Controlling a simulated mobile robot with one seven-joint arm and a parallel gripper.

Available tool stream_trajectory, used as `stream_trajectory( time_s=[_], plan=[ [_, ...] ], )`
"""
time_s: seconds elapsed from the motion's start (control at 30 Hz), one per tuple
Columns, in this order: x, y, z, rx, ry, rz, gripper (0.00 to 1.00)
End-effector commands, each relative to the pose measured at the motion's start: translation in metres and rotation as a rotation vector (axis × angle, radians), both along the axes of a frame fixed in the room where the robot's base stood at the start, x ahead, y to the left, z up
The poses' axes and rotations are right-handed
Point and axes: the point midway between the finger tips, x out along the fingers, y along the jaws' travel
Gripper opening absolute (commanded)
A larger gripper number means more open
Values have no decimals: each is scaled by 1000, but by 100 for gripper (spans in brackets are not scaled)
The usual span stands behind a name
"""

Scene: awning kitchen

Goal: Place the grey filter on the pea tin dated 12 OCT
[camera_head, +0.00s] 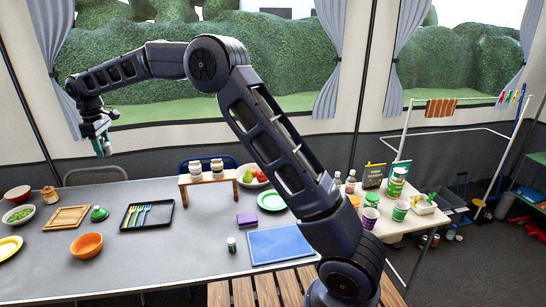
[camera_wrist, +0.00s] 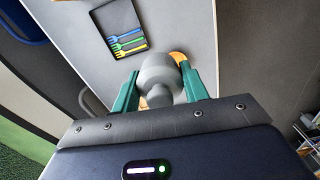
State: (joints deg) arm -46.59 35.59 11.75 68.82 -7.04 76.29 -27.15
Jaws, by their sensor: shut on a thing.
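My gripper (camera_wrist: 160,88) is shut on the grey filter (camera_wrist: 160,72), a rounded grey piece between its two green fingers in the wrist view. In the head view, my gripper (camera_head: 103,145) is raised high at the left, above the table's far edge. A green-and-white tin (camera_head: 397,181) and a similar green-and-white container (camera_head: 400,211) stand at the right end of the table. A small green-topped container (camera_head: 231,245) stands near the front middle. I cannot read any date, so I cannot tell which is the pea tin dated 12 OCT.
A black tray (camera_head: 170,218) with coloured forks lies left of middle. An orange bowl (camera_head: 87,245), a wooden tray (camera_head: 52,222) and a green lid (camera_head: 98,213) are at left. A wooden riser (camera_head: 206,181) holds two jars. A blue board (camera_head: 279,247) lies at front. Purple cups (camera_head: 370,217) crowd the right.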

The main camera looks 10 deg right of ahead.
Motion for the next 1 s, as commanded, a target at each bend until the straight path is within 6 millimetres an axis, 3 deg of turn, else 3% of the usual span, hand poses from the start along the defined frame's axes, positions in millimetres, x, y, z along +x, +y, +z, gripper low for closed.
stream_trajectory(
  time_s=[0.27, 0.5, 0.67, 1.0],
  plan=[
    [82, -74, -1, -2, 0, -113, 20],
    [152, -155, -1, -3, -1, -221, 20],
    [192, -212, -2, -4, 0, -290, 20],
    [260, -345, -2, -5, 2, -443, 20]
  ],
)
